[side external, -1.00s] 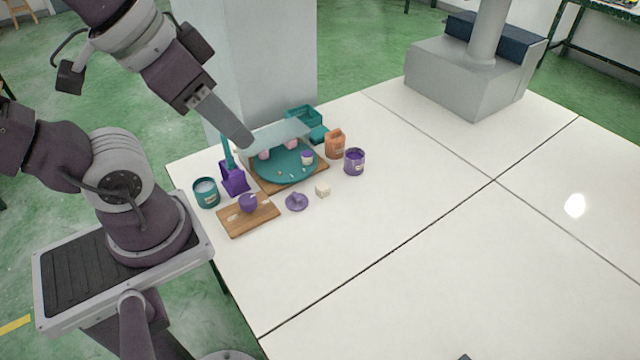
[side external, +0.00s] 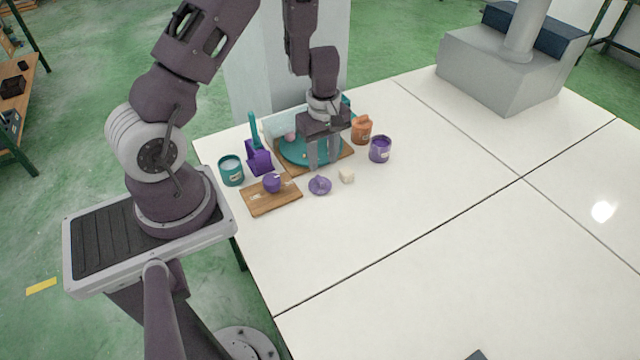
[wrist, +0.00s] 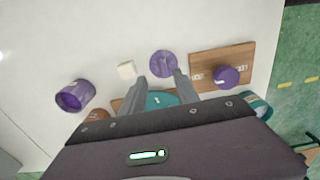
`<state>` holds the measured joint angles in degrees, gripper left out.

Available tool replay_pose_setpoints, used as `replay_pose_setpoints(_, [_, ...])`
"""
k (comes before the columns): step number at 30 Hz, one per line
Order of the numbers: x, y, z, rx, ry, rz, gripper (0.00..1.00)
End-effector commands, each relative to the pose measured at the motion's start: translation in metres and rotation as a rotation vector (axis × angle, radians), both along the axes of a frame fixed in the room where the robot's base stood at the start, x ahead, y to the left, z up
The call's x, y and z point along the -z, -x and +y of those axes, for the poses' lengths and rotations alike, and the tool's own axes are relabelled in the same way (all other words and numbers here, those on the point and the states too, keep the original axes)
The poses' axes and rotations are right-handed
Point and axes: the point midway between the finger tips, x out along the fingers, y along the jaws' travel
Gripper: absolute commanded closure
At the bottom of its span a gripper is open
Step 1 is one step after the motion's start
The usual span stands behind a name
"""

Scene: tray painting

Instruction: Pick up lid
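The purple lid (side external: 320,185), a round disc with a raised grip on top, lies flat on the white table in front of the round teal tray. It also shows in the wrist view (wrist: 163,64), just beyond and between my fingertips. My gripper (side external: 323,165) points down above the front part of the teal tray (side external: 292,152), a little behind the lid. Its two fingers are apart and nothing is between them. In the wrist view my gripper (wrist: 160,77) appears open too. My gripper and wrist hide much of the tray.
A cream block (side external: 346,176) sits close right of the lid. A purple can (side external: 380,149) and orange container (side external: 361,130) stand right; a teal can (side external: 231,171) stands left. The table's front right is clear.

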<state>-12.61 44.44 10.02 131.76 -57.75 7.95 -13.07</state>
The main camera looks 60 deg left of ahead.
Motion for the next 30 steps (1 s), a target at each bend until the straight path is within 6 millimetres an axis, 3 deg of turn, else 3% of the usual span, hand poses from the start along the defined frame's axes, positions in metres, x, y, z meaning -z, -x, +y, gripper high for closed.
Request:
replay_pose_setpoints(5, [0.016, 0.003, 0.000, -0.001, 0.005, 0.003, 0.63])
replay_pose_setpoints(12, [0.054, 0.009, 0.002, 0.003, 0.006, 0.002, 0.63])
replay_pose_setpoints(20, [0.061, 0.007, 0.001, 0.005, 0.004, -0.002, 0.63])
replay_pose_setpoints(21, [0.061, 0.007, 0.001, 0.006, 0.004, -0.002, 0.65])
replay_pose_setpoints(27, [0.061, 0.007, 0.001, 0.006, 0.004, -0.002, 1.00])
replay_pose_setpoints(30, [0.061, 0.007, 0.001, 0.006, 0.004, -0.002, 1.00])
